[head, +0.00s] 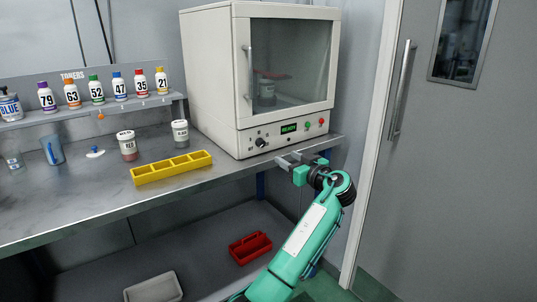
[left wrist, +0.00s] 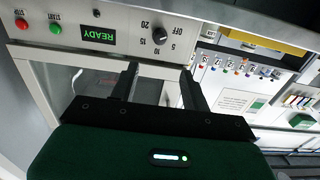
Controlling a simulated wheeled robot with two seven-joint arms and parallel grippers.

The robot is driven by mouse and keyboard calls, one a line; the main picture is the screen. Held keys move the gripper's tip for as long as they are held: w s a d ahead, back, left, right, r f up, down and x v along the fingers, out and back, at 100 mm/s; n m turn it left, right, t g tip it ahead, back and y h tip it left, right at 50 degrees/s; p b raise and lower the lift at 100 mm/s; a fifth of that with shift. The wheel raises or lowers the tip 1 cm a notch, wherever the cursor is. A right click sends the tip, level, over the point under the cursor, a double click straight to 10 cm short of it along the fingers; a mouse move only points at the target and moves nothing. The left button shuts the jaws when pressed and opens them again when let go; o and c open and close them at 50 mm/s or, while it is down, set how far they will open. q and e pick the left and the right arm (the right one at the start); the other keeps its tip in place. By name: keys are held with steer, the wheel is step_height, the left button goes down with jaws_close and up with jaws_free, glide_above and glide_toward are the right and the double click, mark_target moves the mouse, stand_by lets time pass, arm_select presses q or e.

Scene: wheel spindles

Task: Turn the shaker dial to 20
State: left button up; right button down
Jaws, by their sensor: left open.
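The shaker (head: 215,75) is a large cream cabinet with a glass door at the back right of the bench. Its black dial (head: 261,142) sits on the front panel, left of a green READY display (head: 289,128). In the left wrist view the dial (left wrist: 160,35) shows beyond the fingertips, with OFF, 5, 10, 15 and 20 around it; I cannot tell its pointer's setting. My left gripper (head: 287,159) is open and empty, in front of and below the panel, apart from the dial. Its two fingers (left wrist: 158,73) point toward the dial. My right gripper is not in view.
A green button (head: 307,124) and a red button (head: 321,122) sit right of the display. A yellow divided tray (head: 172,167) and lidded jars (head: 127,146) stand left on the bench (head: 90,207). A red caddy (head: 250,247) is on the shelf below. A door is right.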

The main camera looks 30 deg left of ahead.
mark_target(263, 143)
arm_select(q)
steer(key=x, duration=1.3)
steer(key=shift+w, duration=0.1)
steer(key=shift+c, duration=0.2)
steer(key=c, duration=0.9)
